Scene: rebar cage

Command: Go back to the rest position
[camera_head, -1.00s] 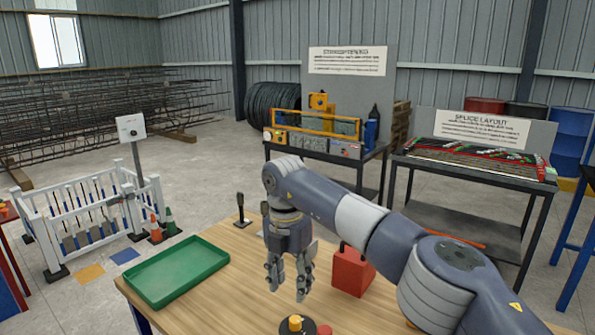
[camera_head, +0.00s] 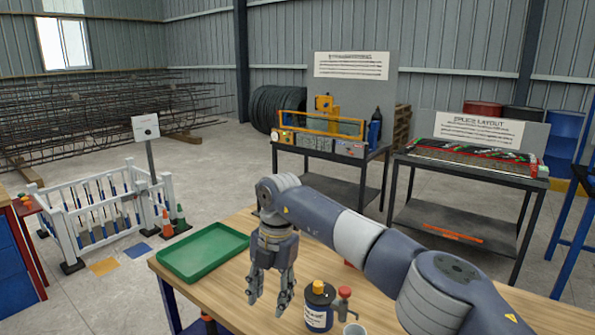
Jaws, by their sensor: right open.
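My right gripper (camera_head: 269,294) hangs fingers-down over the wooden workbench (camera_head: 235,301). Its fingers are apart with nothing between them. My right arm comes in from the lower right and crosses the bench top. My left gripper is not in view.
A green tray (camera_head: 203,251) lies left of the gripper. A dark blue bottle with a yellow cap (camera_head: 319,307) and a red-topped item (camera_head: 343,300) stand close at its right. A white fence (camera_head: 105,210) and black tables (camera_head: 450,217) stand beyond, with open floor between.

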